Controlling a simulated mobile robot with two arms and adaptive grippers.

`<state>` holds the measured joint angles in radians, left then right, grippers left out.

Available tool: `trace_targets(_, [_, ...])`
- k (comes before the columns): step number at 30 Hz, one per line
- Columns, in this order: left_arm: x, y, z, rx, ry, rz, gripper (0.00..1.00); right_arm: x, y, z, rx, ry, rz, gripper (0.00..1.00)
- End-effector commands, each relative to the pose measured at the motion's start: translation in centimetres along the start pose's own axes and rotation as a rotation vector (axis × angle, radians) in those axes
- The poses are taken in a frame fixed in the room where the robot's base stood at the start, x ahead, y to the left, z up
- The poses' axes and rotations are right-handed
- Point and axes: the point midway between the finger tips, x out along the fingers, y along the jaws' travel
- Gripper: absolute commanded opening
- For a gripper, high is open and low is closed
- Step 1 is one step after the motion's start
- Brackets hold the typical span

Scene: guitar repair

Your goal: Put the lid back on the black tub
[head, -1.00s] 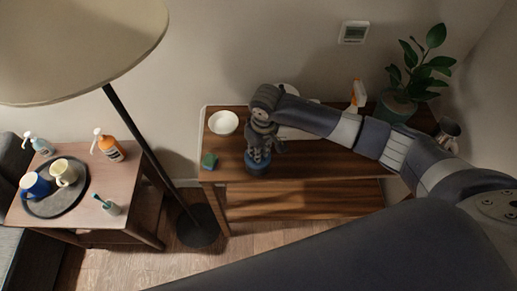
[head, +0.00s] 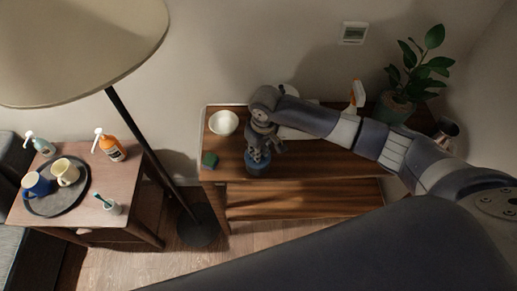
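A small round dark blue-grey tub (head: 257,168) stands near the front edge of the wooden console table, left of its middle. It may be the black tub. My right gripper (head: 258,155) points down directly over it, with its fingertips at the tub's top. The fingers and wrist cover much of that top, so I cannot tell whether a lid is between them or whether they are closed on anything. No separate lid can be made out. My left gripper is not in view.
On the console table (head: 310,164) are a green block (head: 210,160), a white bowl (head: 223,122), a spray bottle (head: 356,97) and a potted plant (head: 393,110). A floor lamp (head: 150,150) and a side table (head: 115,180) stand left. My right arm crosses the console's back.

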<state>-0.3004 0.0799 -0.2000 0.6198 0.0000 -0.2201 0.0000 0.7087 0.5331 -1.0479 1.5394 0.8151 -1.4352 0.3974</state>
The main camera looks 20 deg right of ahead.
Motion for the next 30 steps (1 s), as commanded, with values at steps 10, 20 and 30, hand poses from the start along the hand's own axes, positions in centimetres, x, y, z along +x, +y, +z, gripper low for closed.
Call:
trace_targets(10, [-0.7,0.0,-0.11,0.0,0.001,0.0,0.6,-0.14,-0.05,-0.05,0.0,0.0,-0.001,0.0])
trace_targets(20, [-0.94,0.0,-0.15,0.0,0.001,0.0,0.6,-0.02,-0.02,-0.04,0.0,0.0,0.0,0.0])
trace_targets(30, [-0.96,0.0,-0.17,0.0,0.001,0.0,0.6,-0.03,-0.02,-0.03,0.0,0.0,0.0,0.0])
